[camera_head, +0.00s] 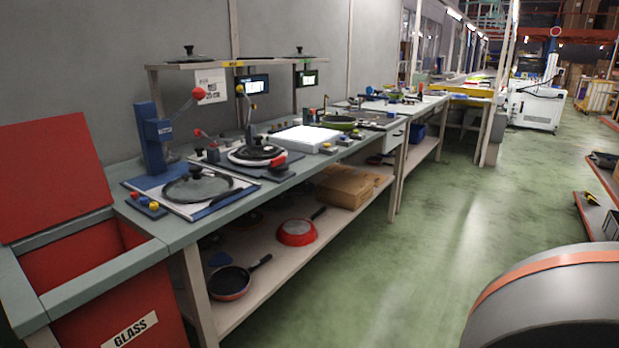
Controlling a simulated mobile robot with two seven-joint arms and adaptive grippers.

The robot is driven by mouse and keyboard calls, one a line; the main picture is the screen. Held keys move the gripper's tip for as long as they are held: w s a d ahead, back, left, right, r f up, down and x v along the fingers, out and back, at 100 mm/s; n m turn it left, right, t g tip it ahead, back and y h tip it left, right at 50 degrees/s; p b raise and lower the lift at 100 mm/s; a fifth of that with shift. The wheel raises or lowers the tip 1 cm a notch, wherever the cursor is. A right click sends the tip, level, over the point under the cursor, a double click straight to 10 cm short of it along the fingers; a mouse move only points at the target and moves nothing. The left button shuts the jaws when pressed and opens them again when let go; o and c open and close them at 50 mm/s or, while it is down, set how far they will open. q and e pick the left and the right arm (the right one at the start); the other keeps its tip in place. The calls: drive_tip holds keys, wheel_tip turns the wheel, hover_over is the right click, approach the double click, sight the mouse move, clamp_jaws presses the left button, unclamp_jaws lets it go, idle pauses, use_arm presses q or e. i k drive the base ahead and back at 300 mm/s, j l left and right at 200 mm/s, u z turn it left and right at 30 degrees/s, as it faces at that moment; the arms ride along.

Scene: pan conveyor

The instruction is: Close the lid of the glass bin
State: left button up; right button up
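The glass bin (165,318) stands at the lower left, red with a "GLASS" label on its front and a grey-green frame around its top. Its red lid (52,175) is raised, tilted back toward the wall, and the bin's opening shows below it. What is inside the bin cannot be made out. Neither of my grippers is in view.
A long workbench (140,225) adjoins the bin's right side, holding a glass pan lid (197,187), a blue press (150,140) and other pans. Its lower shelf holds a red pan (297,232) and a cardboard box (345,187). The green floor (400,270) is clear in the middle.

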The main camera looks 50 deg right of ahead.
sight(52, 174)
drive_tip(key=z, duration=1.45)
drive_tip(key=j, duration=0.35)
drive_tip(key=i+j, duration=0.15)
drive_tip(key=j, duration=0.15)
